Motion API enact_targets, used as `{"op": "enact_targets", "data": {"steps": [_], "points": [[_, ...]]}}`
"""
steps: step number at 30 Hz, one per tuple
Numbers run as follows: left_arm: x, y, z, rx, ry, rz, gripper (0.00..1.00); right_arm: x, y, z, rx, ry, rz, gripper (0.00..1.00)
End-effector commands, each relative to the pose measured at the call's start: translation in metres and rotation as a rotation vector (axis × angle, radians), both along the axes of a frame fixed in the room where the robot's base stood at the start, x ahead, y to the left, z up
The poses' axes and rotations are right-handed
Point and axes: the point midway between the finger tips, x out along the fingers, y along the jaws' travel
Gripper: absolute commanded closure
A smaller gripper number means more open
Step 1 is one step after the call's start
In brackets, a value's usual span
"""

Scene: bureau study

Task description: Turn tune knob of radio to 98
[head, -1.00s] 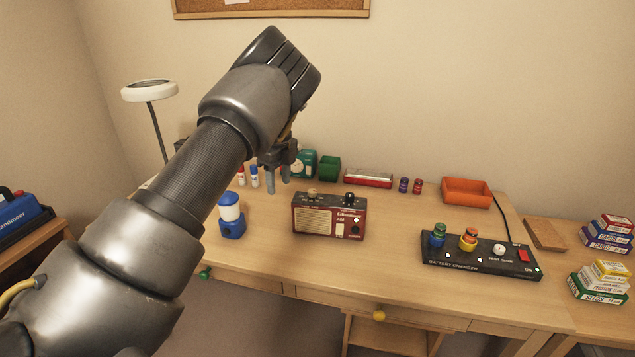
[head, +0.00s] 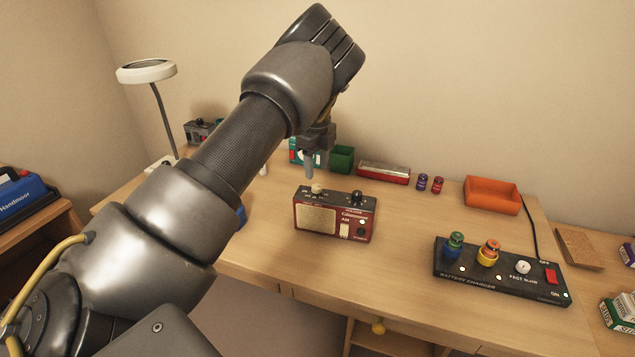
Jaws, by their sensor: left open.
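The red radio (head: 335,216) stands upright on the desk, its cream speaker grille on the left of its front. On its top are a beige knob (head: 317,188) at the left and a dark knob (head: 357,196) at the right. I cannot read which one is the tune knob, nor the dial's value. My left gripper (head: 311,172) points down with open fingers, just above and behind the beige knob, seemingly apart from it. My forearm comes in from the left and hides part of the desk. My right gripper is not in view.
A black battery charger (head: 500,272) lies to the right of the radio. Behind are a green box (head: 341,158), a red-and-white case (head: 383,172) and an orange tray (head: 492,195). A lamp (head: 147,72) stands at the left. The desk between radio and charger is clear.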

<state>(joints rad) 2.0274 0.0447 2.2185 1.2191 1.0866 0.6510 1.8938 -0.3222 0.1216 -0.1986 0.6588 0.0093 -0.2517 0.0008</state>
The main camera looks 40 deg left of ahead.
Motion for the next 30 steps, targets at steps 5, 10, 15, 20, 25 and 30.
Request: {"op": "enact_targets", "data": {"steps": [5,10,15,20,25,30], "points": [[0.0,-0.001,-0.033,0.0,0.003,-0.002,0.52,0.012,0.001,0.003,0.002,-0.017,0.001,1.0],[0.0,-0.001,-0.052,0.0,0.001,-0.001,0.52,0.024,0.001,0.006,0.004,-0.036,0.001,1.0],[0.0,-0.001,-0.061,0.0,0.0,-0.002,0.52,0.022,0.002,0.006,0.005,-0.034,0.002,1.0],[0.0,0.0,-0.062,0.0,0.0,-0.002,0.52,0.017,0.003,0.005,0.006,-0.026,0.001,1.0],[0.0,0.0,-0.061,0.0,0.0,-0.002,0.62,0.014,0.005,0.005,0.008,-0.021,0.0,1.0],[0.0,0.0,-0.061,0.0,0.0,-0.002,0.84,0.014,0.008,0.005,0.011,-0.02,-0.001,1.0]]}}
